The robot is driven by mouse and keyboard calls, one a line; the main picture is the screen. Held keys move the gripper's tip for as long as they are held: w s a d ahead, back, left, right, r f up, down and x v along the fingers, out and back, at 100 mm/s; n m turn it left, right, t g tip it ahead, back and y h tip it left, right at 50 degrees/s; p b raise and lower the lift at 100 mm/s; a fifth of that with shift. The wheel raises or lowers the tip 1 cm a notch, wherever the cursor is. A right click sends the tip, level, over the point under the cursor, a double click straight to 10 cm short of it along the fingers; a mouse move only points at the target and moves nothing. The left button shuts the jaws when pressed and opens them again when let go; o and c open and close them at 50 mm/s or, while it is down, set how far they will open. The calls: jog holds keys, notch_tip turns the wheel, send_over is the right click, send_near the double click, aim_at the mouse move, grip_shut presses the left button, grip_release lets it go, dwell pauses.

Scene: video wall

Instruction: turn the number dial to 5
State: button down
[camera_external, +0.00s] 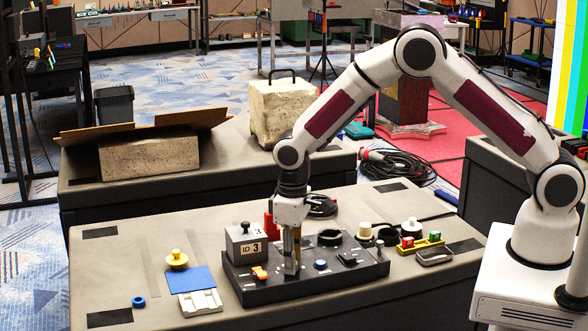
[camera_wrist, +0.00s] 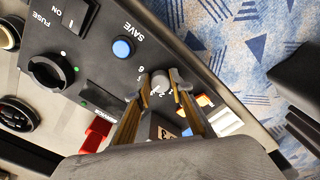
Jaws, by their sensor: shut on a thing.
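The number dial (camera_wrist: 159,77) is a small grey knob on the dark control panel (camera_external: 345,276), with small white digits around it in the wrist view. My gripper (camera_external: 291,268) points down onto the panel. In the wrist view, my gripper's fingertips (camera_wrist: 161,88) sit on either side of the dial and are shut on it. Which number the dial points to cannot be read. In the external view the fingers hide the dial.
On the panel are a blue SAVE button (camera_wrist: 122,48), a black FUSE knob (camera_wrist: 47,72), an ON switch (camera_wrist: 76,14) and an orange switch (camera_external: 260,272). A grey box marked ID 3 (camera_external: 246,244) stands close left of my gripper. A red part (camera_wrist: 97,134) is nearby.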

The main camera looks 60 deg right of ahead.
jog(key=m, duration=0.4)
jog(key=shift+a+m, duration=0.1)
jog(key=shift+m, duration=1.9)
jog(key=c, duration=1.8)
grip_release()
jog(key=shift+r, duration=0.15)
jog(key=shift+r, duration=5.85)
